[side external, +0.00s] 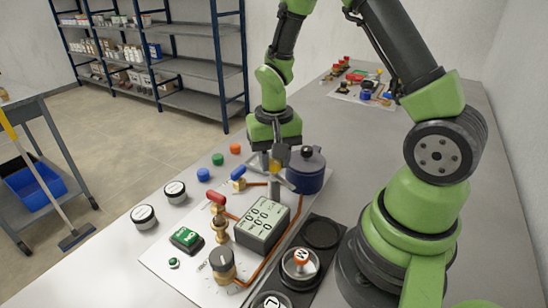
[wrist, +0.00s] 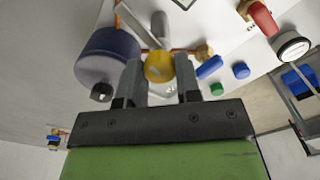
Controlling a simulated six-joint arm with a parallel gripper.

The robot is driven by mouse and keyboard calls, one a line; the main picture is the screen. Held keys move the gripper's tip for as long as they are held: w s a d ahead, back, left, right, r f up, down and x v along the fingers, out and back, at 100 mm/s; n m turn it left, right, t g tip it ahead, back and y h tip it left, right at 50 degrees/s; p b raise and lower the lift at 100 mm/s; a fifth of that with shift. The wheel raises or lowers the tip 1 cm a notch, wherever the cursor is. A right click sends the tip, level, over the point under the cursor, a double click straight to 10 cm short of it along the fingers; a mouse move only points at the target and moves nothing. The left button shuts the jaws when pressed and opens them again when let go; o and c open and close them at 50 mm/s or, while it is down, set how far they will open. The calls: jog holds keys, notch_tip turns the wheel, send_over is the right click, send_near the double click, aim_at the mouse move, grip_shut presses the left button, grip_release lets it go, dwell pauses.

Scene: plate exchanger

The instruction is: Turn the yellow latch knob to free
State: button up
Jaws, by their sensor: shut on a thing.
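The yellow latch knob (wrist: 158,67) sits between the two fingers of my gripper (wrist: 160,82) in the wrist view. The fingers are shut on it from both sides. It also shows as a small yellow spot under my gripper (side external: 275,165) in the side view, partly hidden by the fingers. A dark blue round pot (side external: 307,170) with a black knob on its lid stands right beside the knob. It also fills the left of the wrist view (wrist: 107,55). A grey metal bar (wrist: 138,24) runs close to the knob. The latch's exact angle is hard to tell.
A grey display box (side external: 262,226), a red-handled valve (side external: 216,198) and a blue-handled valve (side external: 238,175) stand close by on the white plate. Blue, green and orange caps (side external: 218,159) lie left of my gripper. A black tray (side external: 322,233) lies in front of my base.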

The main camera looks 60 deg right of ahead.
dwell(0.4)
jog(key=o, duration=0.9)
notch_tip(320, 180, up, 10)
dwell(0.3)
notch_tip(320, 180, up, 7)
jog(key=n+t, duration=0.1)
jog(key=t, duration=0.2)
send_over(274, 161)
jog(key=s+a, duration=0.4)
jog(key=s+a+r+n+t, duration=0.1)
jog(key=s, duration=0.1)
jog(key=s+a+r+n+t+y, duration=0.1)
jog(key=s+a+r, duration=0.1)
jog(key=s, duration=0.1)
jog(key=s+a+r+n+t+y, duration=0.1)
jog(key=s+t, duration=0.1)
jog(key=s, duration=0.1)
jog(key=shift+a+r+n, duration=0.2)
jog(key=shift+a+n, duration=0.2)
